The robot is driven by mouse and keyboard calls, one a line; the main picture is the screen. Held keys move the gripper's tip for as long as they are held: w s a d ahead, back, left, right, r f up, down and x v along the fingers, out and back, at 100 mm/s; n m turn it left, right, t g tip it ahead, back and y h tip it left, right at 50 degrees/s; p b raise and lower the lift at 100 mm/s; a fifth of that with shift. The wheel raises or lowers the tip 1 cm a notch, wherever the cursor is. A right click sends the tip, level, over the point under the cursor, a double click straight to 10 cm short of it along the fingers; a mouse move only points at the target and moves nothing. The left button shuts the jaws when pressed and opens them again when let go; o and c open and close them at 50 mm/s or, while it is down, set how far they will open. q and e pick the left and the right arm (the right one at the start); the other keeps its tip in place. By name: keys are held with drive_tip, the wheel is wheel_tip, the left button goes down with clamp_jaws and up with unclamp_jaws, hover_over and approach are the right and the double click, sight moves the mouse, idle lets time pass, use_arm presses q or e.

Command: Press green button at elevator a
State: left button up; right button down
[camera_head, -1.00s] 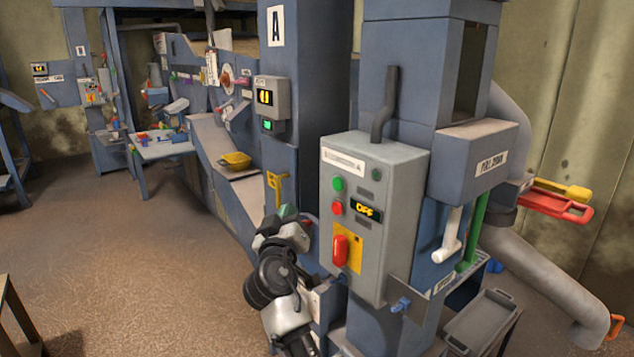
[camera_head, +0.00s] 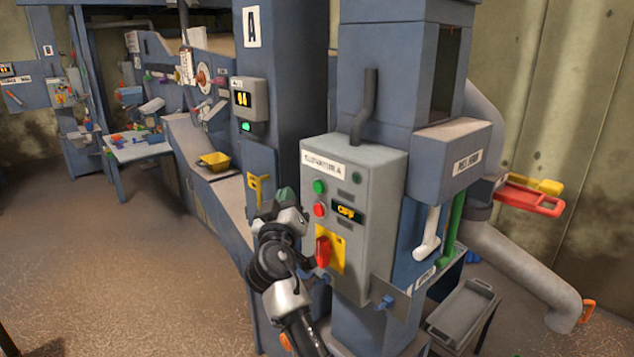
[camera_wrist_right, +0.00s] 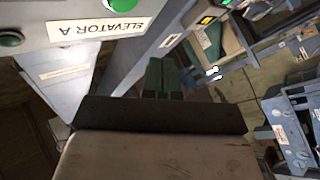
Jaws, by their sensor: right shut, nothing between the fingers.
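The grey control box (camera_head: 355,215) labelled for elevator A is mounted on the blue column. My right gripper (camera_head: 285,197) is shut and empty, with green fingertips, just left of the box at about the green button's height in the picture. Its fingertips also show in the right wrist view (camera_wrist_right: 162,76), apart from the button. My left gripper is not in view.
A red rotary switch (camera_head: 323,251) on a yellow plate is low on the box. The blue column marked A (camera_head: 283,60) stands behind my gripper, with a small display box (camera_head: 249,100). Open floor lies left.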

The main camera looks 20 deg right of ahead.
sight(318, 187)
drive_tip(key=shift+w+d, duration=0.25)
drive_tip(key=shift+d, duration=0.45)
drive_tip(key=shift+w+d, duration=0.3)
drive_tip(key=shift+d, duration=0.45)
drive_tip(key=shift+w+d, duration=0.25)
drive_tip(key=shift+d, duration=0.45)
drive_tip(key=shift+d+b, duration=0.15)
drive_tip(key=shift+b, duration=0.15)
drive_tip(key=shift+w+d, duration=0.15)
drive_tip(key=shift+d, duration=0.1)
drive_tip(key=shift+w+d+b, duration=0.15)
drive_tip(key=shift+d+b, duration=0.25)
drive_tip(key=shift+d, duration=0.1)
idle(0.9)
idle(0.3)
drive_tip(key=shift+s+a+b, duration=0.35)
drive_tip(key=shift+a+b, duration=0.1)
drive_tip(key=shift+a, duration=0.35)
